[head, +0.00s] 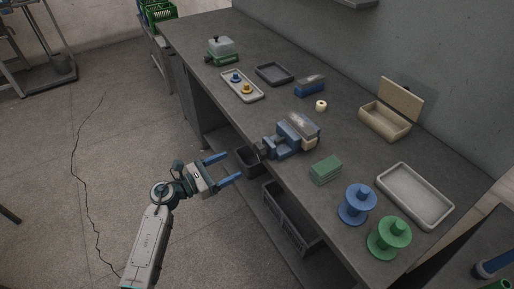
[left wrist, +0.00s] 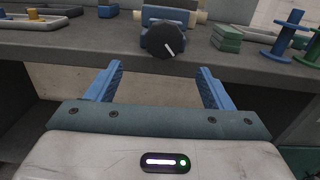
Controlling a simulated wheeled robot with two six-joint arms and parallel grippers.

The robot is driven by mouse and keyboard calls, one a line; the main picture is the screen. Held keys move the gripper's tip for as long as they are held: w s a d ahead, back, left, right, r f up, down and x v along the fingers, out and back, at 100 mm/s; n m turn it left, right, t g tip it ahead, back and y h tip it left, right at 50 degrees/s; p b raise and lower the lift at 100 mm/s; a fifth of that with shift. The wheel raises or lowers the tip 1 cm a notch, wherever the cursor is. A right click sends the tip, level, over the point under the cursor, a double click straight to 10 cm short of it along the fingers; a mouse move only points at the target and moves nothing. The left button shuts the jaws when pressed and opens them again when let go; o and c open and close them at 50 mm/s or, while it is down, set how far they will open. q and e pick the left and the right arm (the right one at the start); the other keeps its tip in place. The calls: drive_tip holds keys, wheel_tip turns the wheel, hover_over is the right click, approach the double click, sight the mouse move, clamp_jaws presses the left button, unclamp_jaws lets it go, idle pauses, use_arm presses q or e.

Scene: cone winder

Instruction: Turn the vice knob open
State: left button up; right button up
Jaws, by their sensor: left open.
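The vice (head: 290,136) is blue and grey and sits at the front edge of the workbench. Its dark round knob (left wrist: 166,40) with a white pointer line faces me in the left wrist view, and the line slants down to the right. In the head view the knob (head: 262,149) is a small dark shape at the vice's front end. My left gripper (head: 225,167) is open, with two blue fingers pointing at the bench. In the left wrist view the gripper (left wrist: 160,80) is empty, and the knob lies beyond and above its fingertips, apart from them. My right gripper is not in view.
The workbench (head: 345,208) holds a green block stack (head: 325,170), a blue spool (head: 357,204), a green spool (head: 389,237), a pale tray (head: 414,195) and an open box (head: 385,121). A dark crate (head: 290,221) stands below.

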sight(257, 153)
use_arm(q)
drive_tip(key=shift+m, duration=0.6)
drive_tip(key=p+x, duration=0.1)
drive_tip(key=x, duration=0.2)
drive_tip(key=p+x, duration=0.1)
drive_tip(key=x, duration=0.2)
drive_tip(key=r+p+x, duration=0.1)
drive_tip(key=x, duration=0.2)
drive_tip(key=shift+d, duration=0.4)
drive_tip(key=shift+w+d+f+p, duration=0.15)
drive_tip(key=shift+w+d+p, duration=0.2)
drive_tip(key=shift+d, duration=0.1)
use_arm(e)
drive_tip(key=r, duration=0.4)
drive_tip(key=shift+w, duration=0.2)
use_arm(q)
drive_tip(key=c, duration=1)
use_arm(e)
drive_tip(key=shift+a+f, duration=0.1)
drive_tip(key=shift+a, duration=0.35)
